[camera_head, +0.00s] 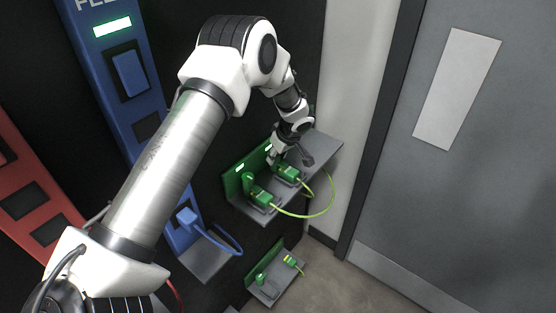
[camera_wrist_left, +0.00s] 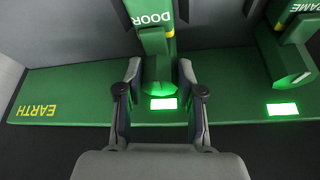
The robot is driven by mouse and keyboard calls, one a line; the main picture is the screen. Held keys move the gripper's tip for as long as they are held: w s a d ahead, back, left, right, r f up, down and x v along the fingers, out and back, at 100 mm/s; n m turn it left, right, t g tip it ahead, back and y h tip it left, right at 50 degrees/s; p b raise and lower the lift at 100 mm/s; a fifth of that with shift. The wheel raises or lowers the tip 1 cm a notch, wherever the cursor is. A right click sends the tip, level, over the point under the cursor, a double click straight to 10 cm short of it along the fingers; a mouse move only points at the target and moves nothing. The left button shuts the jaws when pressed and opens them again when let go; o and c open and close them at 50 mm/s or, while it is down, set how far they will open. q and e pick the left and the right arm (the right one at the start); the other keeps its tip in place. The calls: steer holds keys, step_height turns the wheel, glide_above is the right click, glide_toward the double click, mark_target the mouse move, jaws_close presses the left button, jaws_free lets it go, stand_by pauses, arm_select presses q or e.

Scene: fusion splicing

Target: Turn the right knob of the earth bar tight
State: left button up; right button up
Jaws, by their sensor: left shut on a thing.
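The earth bar is a green upright plate (camera_head: 232,188) on a grey shelf, with two green clamps side by side. My left gripper (camera_head: 289,159) reaches down over the right clamp (camera_head: 289,174). In the left wrist view, my left gripper (camera_wrist_left: 160,78) has its fingers on both sides of the green knob (camera_wrist_left: 159,72) by the "DOOR" label and is shut on it. A lit green lamp (camera_wrist_left: 163,103) shows beside this knob. The other knob (camera_wrist_left: 290,65), by the "FRAME" label, stands free, with its own lit lamp (camera_wrist_left: 282,110). My right gripper is not in view.
Yellow-green cables (camera_head: 325,205) loop from the clamps. A blue panel (camera_head: 125,75) with a blue plug (camera_head: 187,217) stands left, a red panel (camera_head: 30,205) farther left. A smaller green fixture (camera_head: 275,278) sits below. A grey door (camera_head: 470,170) is at right.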

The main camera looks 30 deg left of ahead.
arm_select(q)
steer(key=shift+s+f, duration=0.15)
steer(key=shift+f, duration=0.05)
steer(key=o, duration=1.1)
steer(key=shift+o, duration=0.3)
steer(key=shift+a+f, duration=0.1)
steer(key=shift+a, duration=0.1)
steer(key=w+v, duration=0.1)
steer(key=v, duration=1.1)
steer(key=shift+s, duration=0.25)
